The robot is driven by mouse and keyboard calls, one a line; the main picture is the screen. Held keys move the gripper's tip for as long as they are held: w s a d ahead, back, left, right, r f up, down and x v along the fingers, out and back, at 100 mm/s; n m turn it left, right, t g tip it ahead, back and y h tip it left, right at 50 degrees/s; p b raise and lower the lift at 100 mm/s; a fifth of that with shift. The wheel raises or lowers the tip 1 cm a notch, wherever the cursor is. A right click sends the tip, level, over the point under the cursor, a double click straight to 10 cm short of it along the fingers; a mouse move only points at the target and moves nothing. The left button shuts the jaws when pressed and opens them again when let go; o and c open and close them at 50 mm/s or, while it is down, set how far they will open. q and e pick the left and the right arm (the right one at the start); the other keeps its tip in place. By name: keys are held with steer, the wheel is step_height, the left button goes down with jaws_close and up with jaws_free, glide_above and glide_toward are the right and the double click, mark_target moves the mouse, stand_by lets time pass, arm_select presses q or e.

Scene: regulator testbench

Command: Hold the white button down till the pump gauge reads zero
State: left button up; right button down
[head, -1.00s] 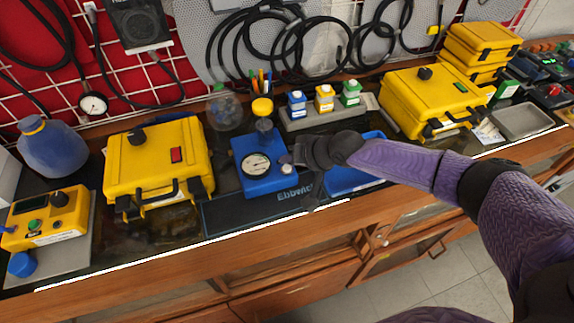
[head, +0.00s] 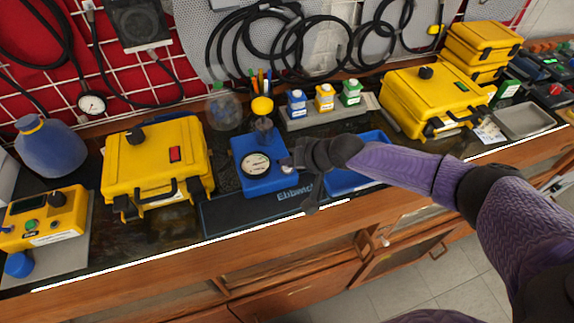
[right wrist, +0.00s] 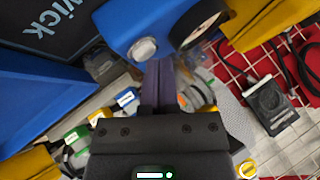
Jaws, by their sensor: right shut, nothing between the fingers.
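The blue pump box (head: 250,183) stands on the dark mat, with a round white-faced gauge (head: 256,163) on its top; the needle is too small to read. The white button is at the box's right side, mostly covered by my gripper in the head view. In the right wrist view the button (right wrist: 144,48) shows as a pale round cap, with part of the gauge (right wrist: 207,22) beside it. My right gripper (right wrist: 158,68) is shut and empty, its fingertips very close to the button; I cannot tell whether they touch. My left gripper is out of view.
A yellow case (head: 155,165) stands left of the pump and another (head: 430,97) to the right. A blue tray (head: 350,182) lies under my right forearm. Small capped bottles (head: 325,98) stand behind. The bench's front edge is close by.

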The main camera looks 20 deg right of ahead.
steer(key=shift+f, duration=0.35)
stand_by(0.3)
stand_by(1.0)
stand_by(0.4)
